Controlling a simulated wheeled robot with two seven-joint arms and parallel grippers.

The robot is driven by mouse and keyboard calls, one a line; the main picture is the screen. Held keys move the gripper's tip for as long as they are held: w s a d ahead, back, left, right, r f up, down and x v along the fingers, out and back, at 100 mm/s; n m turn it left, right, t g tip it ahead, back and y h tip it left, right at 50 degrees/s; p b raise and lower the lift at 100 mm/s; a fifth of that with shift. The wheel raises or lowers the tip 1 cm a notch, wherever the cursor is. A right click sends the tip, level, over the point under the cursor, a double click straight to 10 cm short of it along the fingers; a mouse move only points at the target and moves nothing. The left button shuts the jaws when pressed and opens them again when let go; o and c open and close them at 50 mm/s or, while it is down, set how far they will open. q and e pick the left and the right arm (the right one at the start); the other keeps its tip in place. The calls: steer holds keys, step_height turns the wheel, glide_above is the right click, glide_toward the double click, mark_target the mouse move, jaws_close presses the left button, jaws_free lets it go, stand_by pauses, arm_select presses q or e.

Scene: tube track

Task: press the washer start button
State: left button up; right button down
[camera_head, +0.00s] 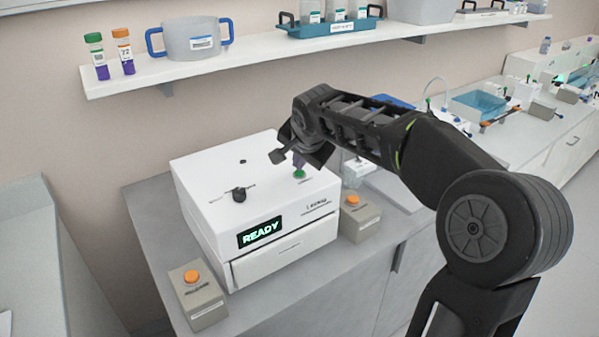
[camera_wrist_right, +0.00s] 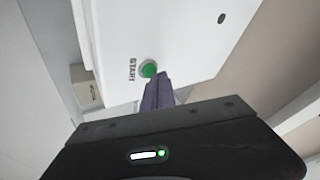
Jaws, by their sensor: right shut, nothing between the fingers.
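The washer (camera_head: 205,187) is a white box on a grey bench, with a lit display (camera_head: 261,232) reading READY on its front. Its green start button (camera_head: 299,174) is on the top, near the right side; in the right wrist view the button (camera_wrist_right: 149,69) sits beside the word START. My right gripper (camera_head: 299,160) is shut and empty, its purple fingers pointing down just above the button. In the right wrist view the fingertips (camera_wrist_right: 160,80) are right next to the button's edge; I cannot tell whether they touch it. My left gripper is not in view.
Grey boxes with orange buttons stand left (camera_head: 197,297) and right (camera_head: 358,216) of the washer. A black knob (camera_head: 238,194) stands on the washer top. A wall shelf (camera_head: 130,84) above holds tubes, a grey tub (camera_head: 190,40) and a blue rack (camera_head: 327,27).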

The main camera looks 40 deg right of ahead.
mark_target(300, 173)
steer(key=shift+f+b, duration=0.3)
steer(key=shift+r, duration=0.1)
stand_by(0.4)
steer(key=shift+r+p, duration=0.55)
steer(key=shift+r, duration=0.3)
steer(key=shift+r+p, duration=1.65)
steer(key=shift+r, duration=0.9)
